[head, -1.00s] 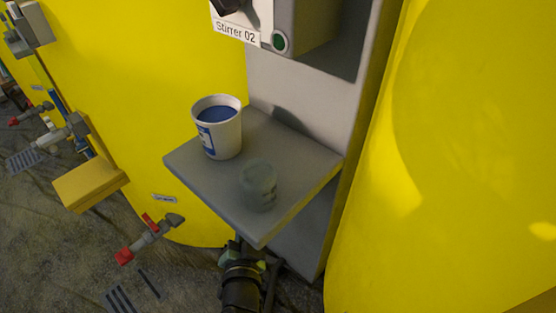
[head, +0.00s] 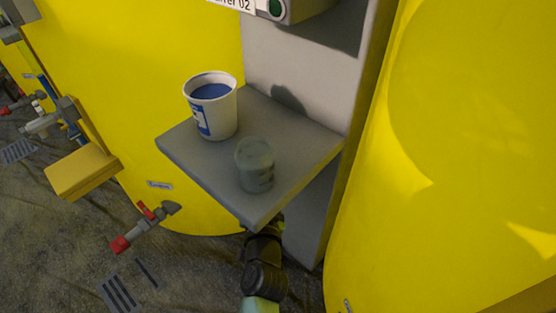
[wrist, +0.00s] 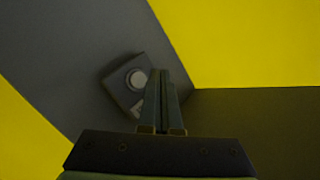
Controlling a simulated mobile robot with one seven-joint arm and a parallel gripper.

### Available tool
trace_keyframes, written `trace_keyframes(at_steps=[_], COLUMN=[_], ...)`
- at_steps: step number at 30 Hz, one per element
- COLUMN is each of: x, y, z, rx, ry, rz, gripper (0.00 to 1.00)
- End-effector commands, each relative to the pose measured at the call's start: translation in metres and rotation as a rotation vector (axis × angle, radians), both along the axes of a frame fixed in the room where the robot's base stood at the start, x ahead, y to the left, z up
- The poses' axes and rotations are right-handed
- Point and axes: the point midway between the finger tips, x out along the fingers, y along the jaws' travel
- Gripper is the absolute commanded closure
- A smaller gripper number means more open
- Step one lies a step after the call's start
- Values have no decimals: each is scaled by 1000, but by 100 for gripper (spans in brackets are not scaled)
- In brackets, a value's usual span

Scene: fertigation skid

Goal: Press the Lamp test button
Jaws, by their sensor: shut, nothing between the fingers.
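In the wrist view a small dark box with a round pale grey button (wrist: 136,78) sits on a grey surface. A light label below the button is partly hidden by my finger, and I cannot read it, so I cannot confirm it says Lamp test. My gripper (wrist: 159,72) is shut and empty, its fingertips just right of the button in the picture. I cannot tell whether they touch the box. In the head view my arm goes up beneath the grey shelf, which hides the fingertips and the button box.
The grey shelf (head: 205,165) holds a white cup (head: 223,120) with blue contents and a translucent grey-green jar (head: 255,166). A Stirrer 02 box (head: 303,8) with a green button is above. Large yellow tanks (head: 450,150) stand either side. A red-handled valve (head: 145,226) is at lower left.

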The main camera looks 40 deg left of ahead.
Motion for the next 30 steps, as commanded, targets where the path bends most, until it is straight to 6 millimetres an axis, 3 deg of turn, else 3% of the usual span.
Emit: trace_keyframes(at_steps=[9, 30], x=[25, 26], y=[-2, -2], z=[-1, 0], rx=[0, 0], ry=[-1, 0], rz=[-1, 0], gripper=[100, 100])
